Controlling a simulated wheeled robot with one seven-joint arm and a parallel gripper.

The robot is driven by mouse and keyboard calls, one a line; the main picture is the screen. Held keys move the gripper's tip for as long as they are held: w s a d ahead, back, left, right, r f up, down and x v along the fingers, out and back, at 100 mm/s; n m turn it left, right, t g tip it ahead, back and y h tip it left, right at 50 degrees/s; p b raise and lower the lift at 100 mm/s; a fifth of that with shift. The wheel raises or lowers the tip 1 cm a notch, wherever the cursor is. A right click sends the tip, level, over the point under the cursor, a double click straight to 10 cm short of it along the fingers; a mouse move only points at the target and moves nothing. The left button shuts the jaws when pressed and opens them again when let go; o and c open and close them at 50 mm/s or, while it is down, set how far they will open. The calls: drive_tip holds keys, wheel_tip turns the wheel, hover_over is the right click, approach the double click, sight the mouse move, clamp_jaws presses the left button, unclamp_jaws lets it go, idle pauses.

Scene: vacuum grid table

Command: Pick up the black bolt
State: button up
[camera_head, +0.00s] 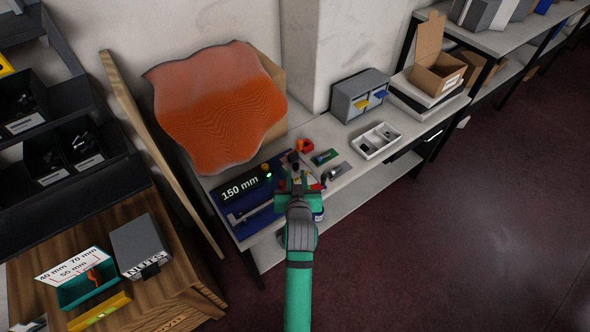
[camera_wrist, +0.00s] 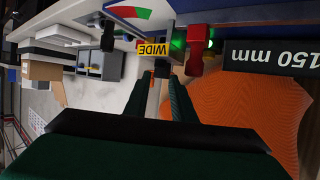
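Several dark, bolt-like pieces show in the wrist view, which is upside down. One black bolt (camera_wrist: 163,68) is just beyond my fingertips, below the yellow WIDE label. I cannot tell which is the task's bolt. My gripper (camera_wrist: 159,80) has two dark green fingers with a gap between them. It appears open, with nothing clearly held. In the head view my gripper (camera_head: 296,184) is over the table's front part and hides some small items.
The black 150 mm block (camera_head: 246,185) lies on a blue mat left of my gripper. An orange wavy panel (camera_head: 218,105) stands behind. A white divided tray (camera_head: 376,141) and grey drawer box (camera_head: 359,95) are to the right.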

sight(296, 166)
drive_tip(key=shift+x, duration=2.75)
drive_tip(key=shift+s+f, duration=0.1)
drive_tip(key=shift+f, duration=0.05)
clamp_jaws()
